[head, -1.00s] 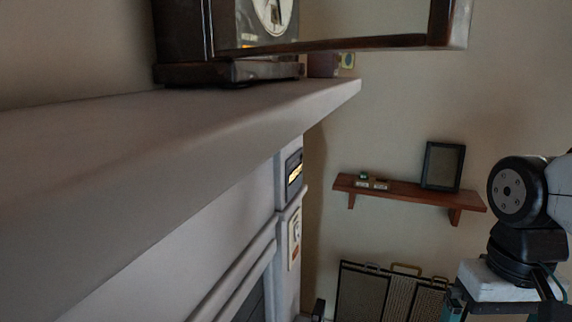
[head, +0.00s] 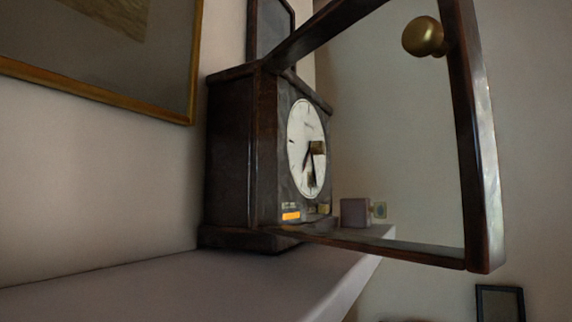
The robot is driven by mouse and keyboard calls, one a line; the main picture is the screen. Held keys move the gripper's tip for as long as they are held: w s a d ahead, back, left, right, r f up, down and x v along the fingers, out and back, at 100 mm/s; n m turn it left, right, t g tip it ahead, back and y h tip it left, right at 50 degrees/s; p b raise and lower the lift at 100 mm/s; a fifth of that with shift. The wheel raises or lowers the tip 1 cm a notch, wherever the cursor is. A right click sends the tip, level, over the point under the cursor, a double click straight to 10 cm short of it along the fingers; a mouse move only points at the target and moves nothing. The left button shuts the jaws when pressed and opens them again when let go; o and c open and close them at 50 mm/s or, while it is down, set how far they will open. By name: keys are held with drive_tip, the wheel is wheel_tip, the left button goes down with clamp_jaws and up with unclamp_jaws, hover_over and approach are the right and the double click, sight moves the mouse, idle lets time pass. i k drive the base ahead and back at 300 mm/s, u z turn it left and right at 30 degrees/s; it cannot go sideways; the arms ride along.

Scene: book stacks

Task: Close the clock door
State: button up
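A dark wooden clock (head: 232,155) stands on the mantel shelf, its white dial (head: 307,148) facing right. Its framed clock door (head: 478,150) is wide open and swings out to the right, toward the camera. A round brass knob (head: 425,37) sits near the top of the door's free side. The mantel and the far wall show through the door's frame. My gripper is not in this view, and nothing of my arm shows.
The mantel shelf (head: 190,288) runs along the left wall and is bare in front of the clock. A small pinkish box (head: 355,212) stands beyond the clock. A gold-framed picture (head: 193,60) hangs at upper left. A dark frame (head: 499,303) shows at lower right.

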sight(484, 252)
drive_tip(key=k, duration=1)
drive_tip(key=z, duration=2.25)
drive_tip(key=i, duration=0.5)
drive_tip(key=u, duration=2.25)
